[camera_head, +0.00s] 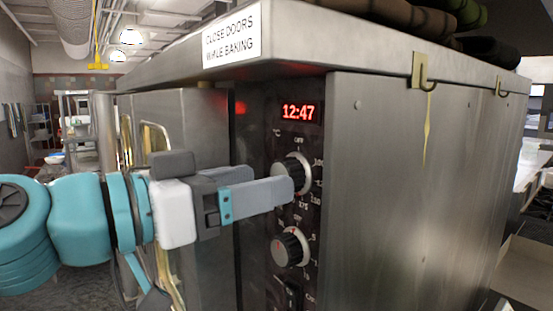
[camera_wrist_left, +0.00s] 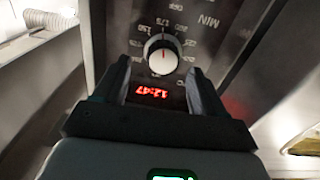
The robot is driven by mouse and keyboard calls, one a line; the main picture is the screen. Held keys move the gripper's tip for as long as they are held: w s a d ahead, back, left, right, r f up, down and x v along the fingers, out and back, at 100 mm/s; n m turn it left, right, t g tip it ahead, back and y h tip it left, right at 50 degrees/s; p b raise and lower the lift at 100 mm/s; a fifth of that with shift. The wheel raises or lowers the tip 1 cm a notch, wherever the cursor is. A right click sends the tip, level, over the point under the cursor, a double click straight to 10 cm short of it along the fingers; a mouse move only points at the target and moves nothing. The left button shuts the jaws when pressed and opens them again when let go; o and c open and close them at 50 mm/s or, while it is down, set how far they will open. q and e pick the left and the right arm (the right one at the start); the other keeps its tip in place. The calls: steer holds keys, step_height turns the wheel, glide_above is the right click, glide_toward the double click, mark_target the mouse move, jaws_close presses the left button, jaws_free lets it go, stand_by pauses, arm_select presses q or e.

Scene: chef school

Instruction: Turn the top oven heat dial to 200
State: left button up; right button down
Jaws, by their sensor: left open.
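The top heat dial (camera_head: 294,168) is a silver knob with a dark grip on the oven's black control panel, with numbers printed around it. My left gripper (camera_head: 284,189) comes in from the left and covers the dial's lower left part. In the left wrist view, upside down, the dial (camera_wrist_left: 163,52) shows a red mark and lies just beyond and between the open fingertips (camera_wrist_left: 157,72). Nothing is between the fingers. I cannot tell whether a finger touches the dial. My right gripper is not in view.
A second dial (camera_head: 291,247) sits below the top one, with a switch (camera_head: 292,293) under it. A red clock display (camera_head: 298,112) reads 12:47 above. The oven's steel side (camera_head: 420,190) fills the right. An overhanging hood edge (camera_head: 160,75) carries a sign.

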arm_select(q)
steer(key=x, duration=0.3)
steer(key=shift+w+d+p, duration=0.3)
steer(key=shift+p, duration=0.05)
steer(key=shift+d+f, duration=0.1)
steer(key=shift+c, duration=0.3)
steer(key=shift+w, duration=0.25)
steer(key=c, duration=0.8)
steer(key=shift+m+b, duration=3.4)
steer(key=shift+b, duration=0.35)
